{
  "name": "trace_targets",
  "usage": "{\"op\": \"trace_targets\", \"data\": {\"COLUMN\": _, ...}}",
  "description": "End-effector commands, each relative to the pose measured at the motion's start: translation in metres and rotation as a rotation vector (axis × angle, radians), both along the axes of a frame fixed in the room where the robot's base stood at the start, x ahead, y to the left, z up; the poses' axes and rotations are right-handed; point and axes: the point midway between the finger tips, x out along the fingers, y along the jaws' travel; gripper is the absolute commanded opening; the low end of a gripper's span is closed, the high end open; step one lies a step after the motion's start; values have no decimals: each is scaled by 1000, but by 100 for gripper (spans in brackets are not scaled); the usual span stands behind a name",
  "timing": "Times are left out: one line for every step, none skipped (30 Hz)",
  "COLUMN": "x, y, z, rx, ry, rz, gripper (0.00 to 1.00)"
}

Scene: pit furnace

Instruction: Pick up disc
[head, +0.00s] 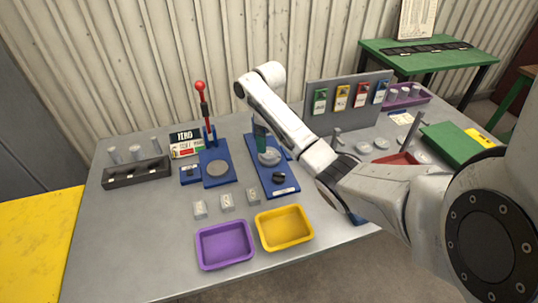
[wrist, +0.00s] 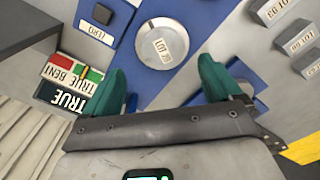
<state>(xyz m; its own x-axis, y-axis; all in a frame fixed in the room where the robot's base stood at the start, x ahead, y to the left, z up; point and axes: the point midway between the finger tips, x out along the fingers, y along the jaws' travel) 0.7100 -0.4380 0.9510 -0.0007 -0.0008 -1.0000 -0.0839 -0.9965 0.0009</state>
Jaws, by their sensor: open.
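A round grey disc (head: 217,169) lies on a blue fixture (head: 221,184) that has a red-knobbed lever behind it. My gripper (head: 261,136) is above and to the right of that disc in the head view, over a second blue fixture (head: 282,192). In the wrist view its two teal fingers (wrist: 162,68) are apart with nothing between them. The disc lies just beyond the fingertips and appears untouched.
Several grey labelled blocks (head: 227,201) stand in front of the fixture. A purple tray (head: 224,263) and a yellow tray (head: 300,245) are near the front edge. The lever (head: 203,105), sign (head: 185,143) and dark rack (head: 135,183) stand behind and left. The front-left table is clear.

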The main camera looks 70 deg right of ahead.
Motion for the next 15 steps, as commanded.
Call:
{"op": "trace_targets", "data": {"x": -2, "y": 1, "z": -4, "rx": 2, "ry": 2, "rz": -1, "gripper": 92}}
{"op": "trace_targets", "data": {"x": -3, "y": 2, "z": -8, "rx": 3, "ry": 2, "rz": -1, "gripper": 92}}
{"op": "trace_targets", "data": {"x": -4, "y": 4, "z": -14, "rx": 4, "ry": 3, "rz": -1, "gripper": 92}}
{"op": "trace_targets", "data": {"x": -4, "y": 4, "z": -18, "rx": 3, "ry": 2, "rz": -1, "gripper": 92}}
{"op": "trace_targets", "data": {"x": -5, "y": 5, "z": -23, "rx": 3, "ry": 3, "rz": -2, "gripper": 92}}
{"op": "trace_targets", "data": {"x": -6, "y": 5, "z": -29, "rx": 3, "ry": 2, "rz": -2, "gripper": 92}}
{"op": "trace_targets", "data": {"x": -6, "y": 5, "z": -34, "rx": 3, "ry": 3, "rz": -1, "gripper": 92}}
{"op": "trace_targets", "data": {"x": -5, "y": 5, "z": -37, "rx": 2, "ry": 2, "rz": 0, "gripper": 92}}
{"op": "trace_targets", "data": {"x": -5, "y": 5, "z": -42, "rx": 2, "ry": 2, "rz": 0, "gripper": 92}}
{"op": "trace_targets", "data": {"x": -5, "y": 5, "z": -44, "rx": 2, "ry": 2, "rz": 0, "gripper": 92}}
{"op": "trace_targets", "data": {"x": -5, "y": 5, "z": -46, "rx": 2, "ry": 1, "rz": 0, "gripper": 92}}
{"op": "trace_targets", "data": {"x": -5, "y": 5, "z": -48, "rx": 1, "ry": 0, "rz": 0, "gripper": 92}}
{"op": "trace_targets", "data": {"x": -5, "y": 5, "z": -49, "rx": 1, "ry": 0, "rz": 0, "gripper": 92}}
{"op": "trace_targets", "data": {"x": -5, "y": 5, "z": -49, "rx": 1, "ry": 0, "rz": 0, "gripper": 92}}
{"op": "trace_targets", "data": {"x": -5, "y": 5, "z": -49, "rx": 1, "ry": 0, "rz": 1, "gripper": 92}}
